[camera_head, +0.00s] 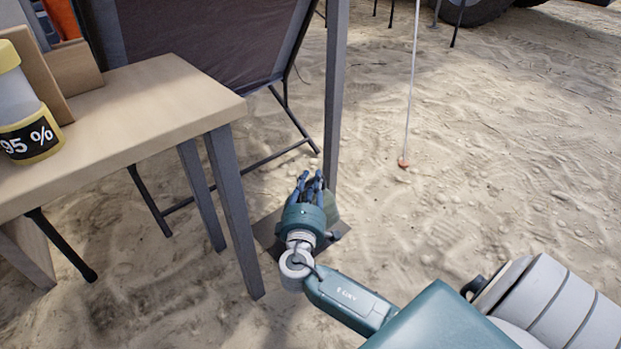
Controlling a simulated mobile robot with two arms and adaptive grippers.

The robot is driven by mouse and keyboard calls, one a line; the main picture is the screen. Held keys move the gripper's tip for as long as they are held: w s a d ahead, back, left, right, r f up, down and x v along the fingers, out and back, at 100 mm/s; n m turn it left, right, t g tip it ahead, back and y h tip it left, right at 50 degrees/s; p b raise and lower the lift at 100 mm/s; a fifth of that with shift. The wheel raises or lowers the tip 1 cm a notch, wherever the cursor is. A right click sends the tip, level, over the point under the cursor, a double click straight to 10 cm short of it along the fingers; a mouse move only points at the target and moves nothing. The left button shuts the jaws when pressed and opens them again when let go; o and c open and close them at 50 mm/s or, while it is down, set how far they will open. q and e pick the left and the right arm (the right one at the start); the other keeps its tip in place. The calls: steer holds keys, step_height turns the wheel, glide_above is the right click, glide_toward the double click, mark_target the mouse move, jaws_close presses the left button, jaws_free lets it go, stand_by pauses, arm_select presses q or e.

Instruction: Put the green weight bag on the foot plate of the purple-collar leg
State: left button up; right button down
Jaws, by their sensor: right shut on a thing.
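My right gripper (311,182) reaches down beside the foot of a grey upright leg (337,90). Its fingers are shut, and the hand covers most of what they hold. A small dull green patch, the green weight bag (332,214), shows just right of the hand, close to the leg's foot. A dark foot plate (268,232) lies on the sand under the hand, partly hidden by it. I cannot tell whether the bag touches the plate. No purple collar shows on the visible part of the leg. My left gripper is not in view.
A wooden table (150,110) with grey legs stands close on the left, with a yellow-capped jar (28,115) on it. A dark folding chair (210,40) stands behind. A thin cord (410,90) runs to an orange peg (403,163). Sand on the right is open.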

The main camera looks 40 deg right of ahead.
mark_target(331, 210)
steer(key=shift+w+f+b, duration=0.1)
steer(key=shift+f+b, duration=1.65)
steer(key=shift+f, duration=0.3)
steer(key=shift+r, duration=0.1)
steer(key=c, duration=1.8)
jaws_free()
steer(key=shift+f, duration=0.4)
steer(key=shift+c, duration=0.2)
steer(key=o, duration=0.3)
steer(key=shift+r, duration=0.1)
